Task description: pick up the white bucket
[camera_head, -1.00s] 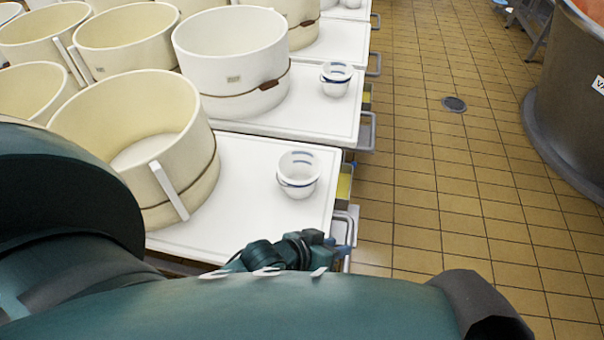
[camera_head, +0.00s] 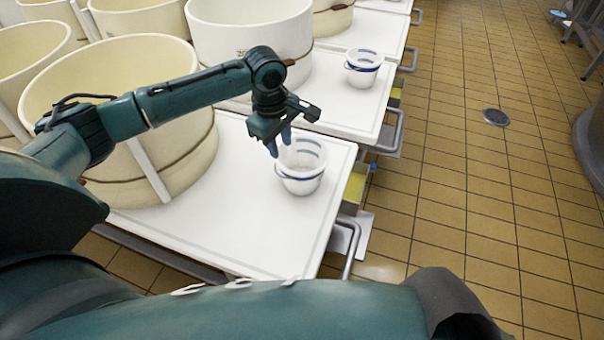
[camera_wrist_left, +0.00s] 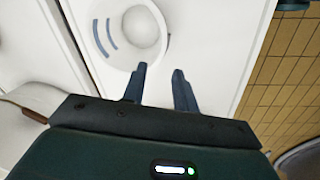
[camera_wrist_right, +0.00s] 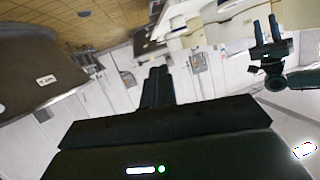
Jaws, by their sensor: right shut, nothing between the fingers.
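A white bucket (camera_head: 302,182) with blue stripes stands upright on the near white table top (camera_head: 245,235). It also shows from above in the left wrist view (camera_wrist_left: 118,57). My left gripper (camera_head: 279,145) is open, fingers pointing down, at the left rim of the bucket in the head view. In the left wrist view one fingertip overlaps the rim and the other is outside it. Nothing is between the fingers, and I cannot tell whether they touch the bucket. My right gripper (camera_wrist_right: 158,72) is shut and empty in the right wrist view, away from the bucket.
A second similar bucket (camera_head: 363,75) stands on the table behind. Large cream vats (camera_head: 60,95) crowd the left side of the tables. A metal handle (camera_head: 349,245) juts from the near table's right edge. The tiled floor (camera_head: 450,200) to the right is open.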

